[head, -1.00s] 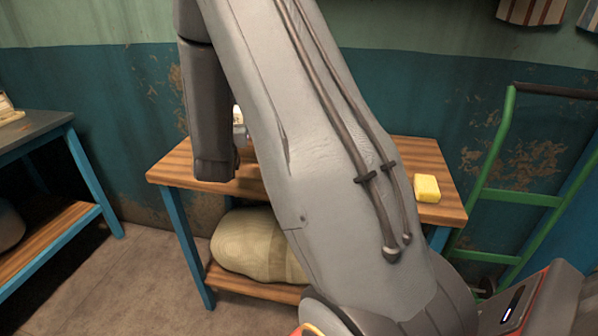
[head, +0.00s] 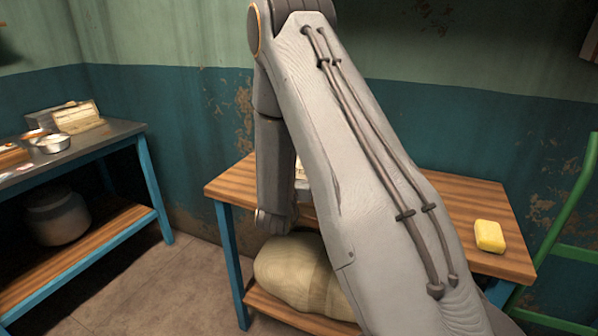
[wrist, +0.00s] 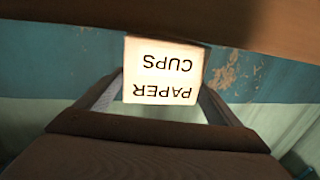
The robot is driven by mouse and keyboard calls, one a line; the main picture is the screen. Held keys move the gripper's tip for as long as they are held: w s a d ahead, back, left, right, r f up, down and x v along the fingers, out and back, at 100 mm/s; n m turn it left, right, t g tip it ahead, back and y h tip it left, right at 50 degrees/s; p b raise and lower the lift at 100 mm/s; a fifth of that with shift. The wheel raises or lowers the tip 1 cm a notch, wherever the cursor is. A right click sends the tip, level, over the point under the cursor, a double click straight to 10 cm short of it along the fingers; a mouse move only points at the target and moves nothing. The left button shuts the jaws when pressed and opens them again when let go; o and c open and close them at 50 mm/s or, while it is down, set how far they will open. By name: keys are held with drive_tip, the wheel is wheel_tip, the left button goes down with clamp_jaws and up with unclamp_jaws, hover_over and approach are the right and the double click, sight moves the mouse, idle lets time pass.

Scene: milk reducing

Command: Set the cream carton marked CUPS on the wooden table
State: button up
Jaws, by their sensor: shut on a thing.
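The cream carton (wrist: 163,72), its PAPER CUPS lettering upside down in the wrist view, sits between the two fingers of my gripper (wrist: 160,98), which is shut on it. A brown surface crosses the top of that view, close to the carton's edge; I cannot tell whether they touch. The wooden table (head: 233,186), with blue legs, stands in the middle of the head view, partly covered by my arm. My gripper is hidden behind my arm there. A small pale patch shows between the arm links over the table; I cannot tell what it is.
A yellow block (head: 489,236) lies on the table's right end. A beige sack (head: 290,268) fills the lower shelf. A left bench (head: 110,136) holds a bowl (head: 53,144) and boxes. A green hand truck (head: 570,253) stands at right. The table's left end looks clear.

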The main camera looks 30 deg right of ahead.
drive_tip(key=shift+f, duration=0.35)
drive_tip(key=shift+f, duration=0.1)
drive_tip(key=o, duration=1)
drive_tip(key=shift+f, duration=0.1)
drive_tip(key=shift+o, duration=0.2)
drive_tip(key=shift+s+a+r, duration=0.1)
drive_tip(key=shift+s+r, duration=0.05)
drive_tip(key=shift+r, duration=0.05)
drive_tip(key=b+v, duration=0.2)
drive_tip(key=v, duration=0.9)
drive_tip(key=shift+s+a, duration=0.25)
drive_tip(key=shift+s, duration=0.05)
